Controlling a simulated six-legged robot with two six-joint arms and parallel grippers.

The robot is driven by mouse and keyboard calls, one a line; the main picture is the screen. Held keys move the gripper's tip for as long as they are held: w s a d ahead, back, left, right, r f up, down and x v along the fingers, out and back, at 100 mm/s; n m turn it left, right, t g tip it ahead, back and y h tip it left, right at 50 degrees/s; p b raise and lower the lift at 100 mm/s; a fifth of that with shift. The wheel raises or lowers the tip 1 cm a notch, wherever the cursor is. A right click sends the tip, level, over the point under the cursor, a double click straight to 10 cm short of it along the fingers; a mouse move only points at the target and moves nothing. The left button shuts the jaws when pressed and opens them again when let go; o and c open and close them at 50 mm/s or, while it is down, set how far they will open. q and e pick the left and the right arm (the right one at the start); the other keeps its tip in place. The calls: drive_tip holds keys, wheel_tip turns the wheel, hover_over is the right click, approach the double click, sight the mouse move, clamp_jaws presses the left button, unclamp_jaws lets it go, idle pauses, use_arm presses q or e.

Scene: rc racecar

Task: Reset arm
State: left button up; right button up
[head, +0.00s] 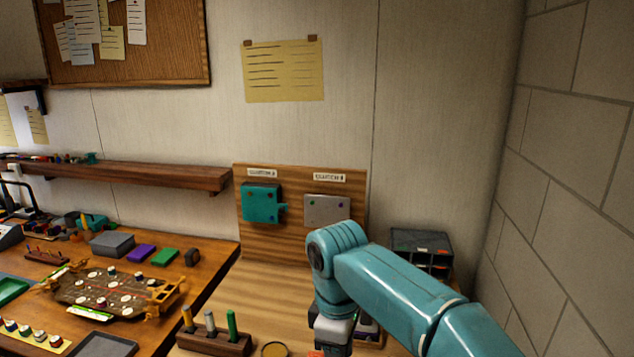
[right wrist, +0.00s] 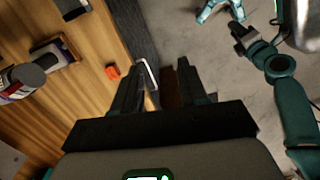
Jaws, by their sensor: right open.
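My right arm, teal, enters the head view from the lower right and bends down at its elbow. My right gripper (head: 333,338) hangs over the front right of the wooden bench, its fingers cut off by the lower edge. In the right wrist view my right gripper (right wrist: 155,88) is open, with two dark fingers apart and nothing between them. The fingers point past the bench edge, with the floor beyond. My left gripper does not show in the head view. A teal limb of mine is at the right of the wrist view; I cannot tell which.
An upright wooden board (head: 300,250) holds a teal plate and a grey plate. A small drawer cabinet (head: 420,243) stands right of it. A pen block (head: 213,341) is at the front. A circuit-like chassis (head: 118,292) lies left. An orange piece (right wrist: 112,72) lies near the bench edge.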

drive_tip(key=s+d+f+m+y+b, duration=0.2)
drive_tip(key=s+f+m, duration=0.15)
drive_tip(key=f, duration=1.25)
drive_tip(key=s+d+f+m+y+b, duration=0.15)
drive_tip(key=f+m, duration=0.25)
drive_tip(key=f, duration=1.2)
drive_tip(key=s+d+f+m+b, duration=0.1)
drive_tip(key=s+f+m, duration=0.3)
drive_tip(key=s, duration=0.4)
drive_tip(key=s+d+f+m, duration=0.3)
drive_tip(key=s+f, duration=0.3)
drive_tip(key=s, duration=0.3)
drive_tip(key=shift+d+f+m+t+y+b, duration=0.35)
drive_tip(key=shift+m+t+y, duration=0.1)
drive_tip(key=shift+m, duration=0.4)
drive_tip(key=shift+a, duration=0.1)
drive_tip(key=shift+s, duration=0.15)
